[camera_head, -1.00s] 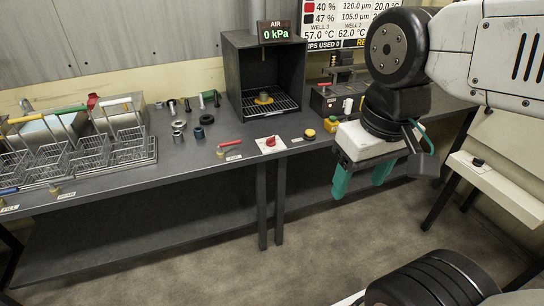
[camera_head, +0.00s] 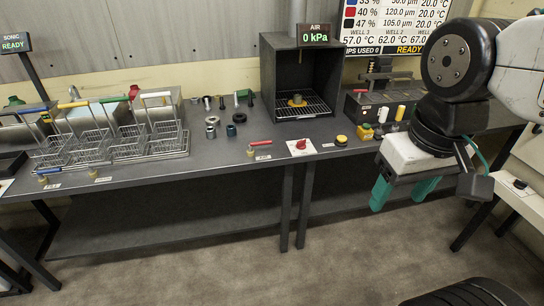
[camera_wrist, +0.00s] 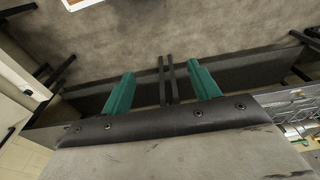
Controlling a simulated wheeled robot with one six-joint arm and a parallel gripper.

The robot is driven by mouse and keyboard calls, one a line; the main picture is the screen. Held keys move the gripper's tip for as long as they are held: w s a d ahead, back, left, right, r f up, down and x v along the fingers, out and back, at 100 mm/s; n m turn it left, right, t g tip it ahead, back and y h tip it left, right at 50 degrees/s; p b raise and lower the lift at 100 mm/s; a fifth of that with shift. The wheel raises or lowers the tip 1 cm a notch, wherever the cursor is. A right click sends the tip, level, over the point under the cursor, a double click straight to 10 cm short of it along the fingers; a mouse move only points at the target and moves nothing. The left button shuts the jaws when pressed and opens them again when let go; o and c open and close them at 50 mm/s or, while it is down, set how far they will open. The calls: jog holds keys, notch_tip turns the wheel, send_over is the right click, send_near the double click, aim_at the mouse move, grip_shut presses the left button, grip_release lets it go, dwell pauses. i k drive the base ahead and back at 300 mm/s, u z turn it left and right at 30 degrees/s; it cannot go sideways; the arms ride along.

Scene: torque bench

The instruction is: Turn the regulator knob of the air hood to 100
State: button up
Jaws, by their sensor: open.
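The air hood (camera_head: 267,75) is a dark open-fronted box on the bench, with a display (camera_head: 315,34) above it reading AIR 0 kPa. A red knob (camera_head: 300,145) sits on a white plate at the bench's front edge, below the hood; its scale is too small to read. My gripper (camera_head: 394,200) is to the right of the knob, in front of the bench and apart from it. Its two green fingers point down, open and empty. In the wrist view the spread fingers (camera_wrist: 160,72) face the floor and bench legs; the knob does not show there.
A red-handled valve (camera_head: 260,143) is left of the knob, and a yellow button (camera_head: 341,140) is right of it. Wire baskets (camera_head: 125,147) and loose rings and bolts lie farther left. A dark device (camera_head: 375,107) stands right of the hood.

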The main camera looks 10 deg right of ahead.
aim_at(301, 145)
jog(key=z, duration=0.55)
jog(key=i, duration=1)
jog(key=u, duration=0.55)
